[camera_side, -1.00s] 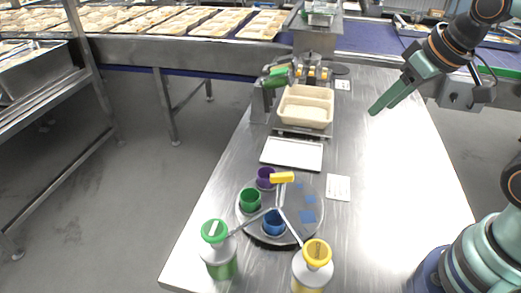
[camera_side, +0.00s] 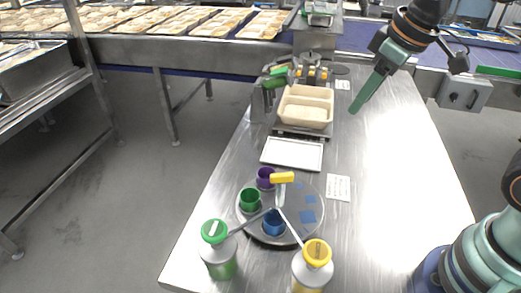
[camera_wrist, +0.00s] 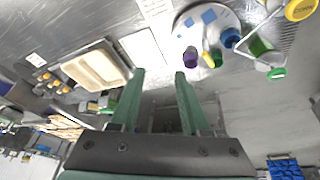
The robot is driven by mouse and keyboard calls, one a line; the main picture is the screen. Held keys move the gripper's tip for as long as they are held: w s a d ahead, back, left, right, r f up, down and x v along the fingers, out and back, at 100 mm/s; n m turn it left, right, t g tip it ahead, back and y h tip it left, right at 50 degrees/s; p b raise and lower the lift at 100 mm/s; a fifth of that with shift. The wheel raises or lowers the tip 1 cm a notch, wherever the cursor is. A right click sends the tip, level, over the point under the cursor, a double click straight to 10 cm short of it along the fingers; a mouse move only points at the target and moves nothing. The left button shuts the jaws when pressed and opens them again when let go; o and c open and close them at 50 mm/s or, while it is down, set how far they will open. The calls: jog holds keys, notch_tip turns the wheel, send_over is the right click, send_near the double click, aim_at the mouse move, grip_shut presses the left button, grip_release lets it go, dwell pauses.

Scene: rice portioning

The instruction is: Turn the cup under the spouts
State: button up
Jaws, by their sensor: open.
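A round grey turntable (camera_side: 318,190) holds a purple cup (camera_side: 266,172), a green cup (camera_side: 250,203) and a blue cup (camera_side: 273,226). The cups also show in the wrist view, purple (camera_wrist: 190,60) nearest my fingers. A green-capped bottle (camera_side: 222,265) and a yellow-capped bottle (camera_side: 312,268) stand at the front, their thin spouts reaching over the turntable. A yellow-topped piece (camera_side: 282,178) stands beside the purple cup. My gripper (camera_side: 353,110) is in the air above the table, behind and right of the turntable. It is open and empty in the wrist view (camera_wrist: 160,75).
A beige two-compartment tray (camera_side: 305,110) sits on a stand behind a white plate (camera_side: 292,153). A printed card (camera_side: 338,188) lies right of the turntable. The right side of the steel table (camera_side: 405,160) is clear. A conveyor with filled trays runs along the back.

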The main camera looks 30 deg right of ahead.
jog(key=w+a+n+g, duration=0.2)
jog(key=w+a+n, duration=0.1)
jog(key=a+n, duration=0.3)
jog(key=n+g, duration=0.2)
jog(key=n, duration=0.1)
send_over(282, 175)
notch_tip(282, 175, down, 3)
notch_tip(282, 175, down, 12)
jog(key=shift+f, duration=0.2)
grip_shut()
jog(key=shift+r, duration=0.1)
dwell(0.8)
